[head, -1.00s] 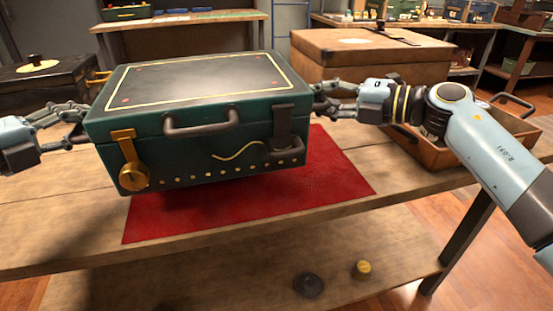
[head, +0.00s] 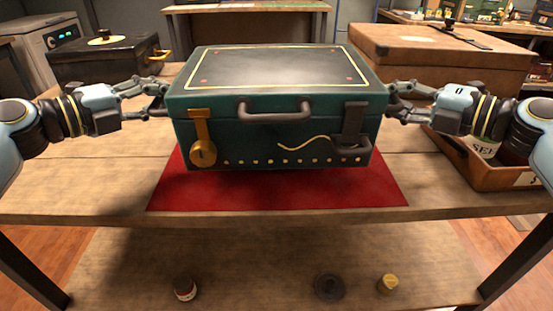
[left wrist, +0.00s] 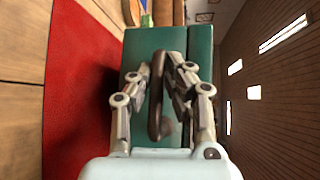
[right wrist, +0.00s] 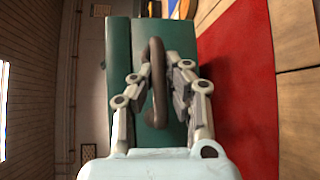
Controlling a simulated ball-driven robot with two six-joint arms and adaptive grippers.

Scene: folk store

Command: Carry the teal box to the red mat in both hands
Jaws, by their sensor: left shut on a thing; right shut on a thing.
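The teal box (head: 285,140) is dark green with a grey lid panel, a front handle and a brass clasp. In the head view it is level over the red mat (head: 180,195), apparently a little above it, with shadow beneath. My left gripper (head: 162,100) is shut on the side handle (left wrist: 156,95) at the box's left end. My right gripper (head: 392,101) is shut on the side handle (right wrist: 154,85) at its right end. The red mat also shows beside the box in the left wrist view (left wrist: 70,100) and the right wrist view (right wrist: 240,90). The mat's back part is hidden by the box.
A black case (head: 100,62) stands behind my left gripper. A brown case (head: 440,58) stands at the back right, with a wooden tray (head: 490,178) holding jars in front. A lower shelf (head: 240,265) holds a few small items. The table's front edge is clear.

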